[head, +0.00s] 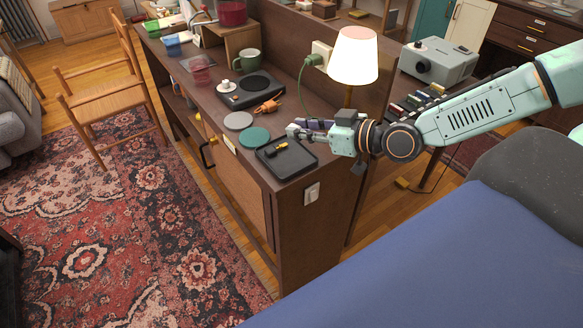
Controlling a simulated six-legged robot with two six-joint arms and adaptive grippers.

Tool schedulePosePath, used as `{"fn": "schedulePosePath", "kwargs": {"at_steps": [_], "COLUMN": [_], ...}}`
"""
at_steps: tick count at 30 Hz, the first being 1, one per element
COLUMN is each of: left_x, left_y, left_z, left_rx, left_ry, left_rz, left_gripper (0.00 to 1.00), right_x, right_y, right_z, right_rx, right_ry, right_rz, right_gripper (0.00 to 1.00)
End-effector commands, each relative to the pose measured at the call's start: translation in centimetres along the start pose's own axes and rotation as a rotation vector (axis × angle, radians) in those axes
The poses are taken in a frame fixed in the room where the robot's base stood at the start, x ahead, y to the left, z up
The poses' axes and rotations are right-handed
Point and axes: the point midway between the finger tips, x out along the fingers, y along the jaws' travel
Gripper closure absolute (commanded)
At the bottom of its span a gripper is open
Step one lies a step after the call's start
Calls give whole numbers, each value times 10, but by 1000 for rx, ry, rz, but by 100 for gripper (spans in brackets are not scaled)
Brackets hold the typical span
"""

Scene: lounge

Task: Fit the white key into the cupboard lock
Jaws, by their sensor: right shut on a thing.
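My right gripper (301,131) reaches in from the right, above the dark tray (303,160) at the near end of the brown cabinet. It is shut on a small pale thing at its fingertips, which looks like the white key; the fingers hide most of it. The cupboard door (238,180) is in the cabinet's left side, below the top. A black handle (207,153) and a small pale yellow plate (230,144) are near its upper edge; the lock is too small to make out. My left gripper is not in view.
A small black and yellow object (277,149) lies in the tray. Beside it are a teal disc (254,136), a grey disc (238,120) and an orange object (267,107). A lit lamp (353,56) stands behind my gripper.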

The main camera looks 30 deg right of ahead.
Motion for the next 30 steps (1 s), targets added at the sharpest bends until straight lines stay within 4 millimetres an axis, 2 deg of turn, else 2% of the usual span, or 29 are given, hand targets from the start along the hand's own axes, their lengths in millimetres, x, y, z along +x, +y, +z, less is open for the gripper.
{"fn": "schedulePosePath", "kwargs": {"at_steps": [5,15,25,30], "left_x": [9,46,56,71], "left_y": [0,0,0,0], "left_z": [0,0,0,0], "left_rx": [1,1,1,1], "left_ry": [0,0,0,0], "left_rz": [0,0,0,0], "left_gripper": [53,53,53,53], "right_x": [1,14,20,27], "right_y": [3,4,2,0], "right_z": [10,54,66,86], "right_rx": [-1,-2,-2,-2], "right_ry": [13,12,13,12], "right_rz": [-2,-3,-3,-4], "right_gripper": [100,100,100,100]}}
